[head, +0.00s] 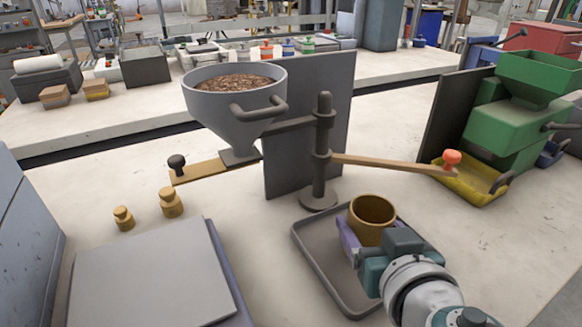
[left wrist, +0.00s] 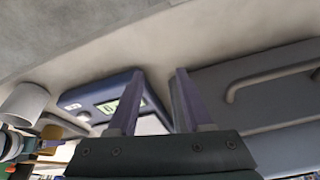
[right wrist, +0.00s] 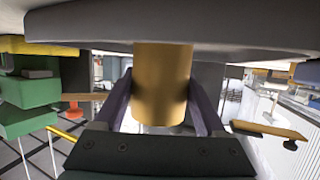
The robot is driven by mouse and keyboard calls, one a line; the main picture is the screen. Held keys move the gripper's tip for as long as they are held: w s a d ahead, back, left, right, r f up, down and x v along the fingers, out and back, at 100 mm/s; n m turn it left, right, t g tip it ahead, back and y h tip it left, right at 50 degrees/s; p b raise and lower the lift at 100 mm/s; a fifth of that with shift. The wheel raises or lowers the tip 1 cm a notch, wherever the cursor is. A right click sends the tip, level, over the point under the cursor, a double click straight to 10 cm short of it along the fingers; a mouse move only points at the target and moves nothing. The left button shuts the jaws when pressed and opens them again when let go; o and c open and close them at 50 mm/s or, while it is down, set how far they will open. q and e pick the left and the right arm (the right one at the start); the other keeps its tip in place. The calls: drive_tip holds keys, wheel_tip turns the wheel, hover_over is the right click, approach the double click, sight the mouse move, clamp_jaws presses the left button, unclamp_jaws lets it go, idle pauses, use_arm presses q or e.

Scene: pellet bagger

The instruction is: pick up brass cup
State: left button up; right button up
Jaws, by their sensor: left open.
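The brass cup (head: 373,221) is upright, over the grey tray (head: 316,262) at the front right of the bench. My right gripper (head: 366,232) has its fingers on either side of the cup, shut on it. In the right wrist view the cup (right wrist: 162,88) fills the space between the two fingers (right wrist: 160,90), with no clear gap at the tips. The cup's base is close to the tray; I cannot tell whether it touches. My left gripper (left wrist: 158,95) is open and empty, away from the cup; it does not show in the head view.
A grey hopper of pellets (head: 234,95) hangs from a dark post (head: 320,150). A green machine (head: 510,125) stands at right, two brass weights (head: 171,203) and a grey plate (head: 150,275) at left.

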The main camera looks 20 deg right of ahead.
drive_tip(key=c, duration=0.9)
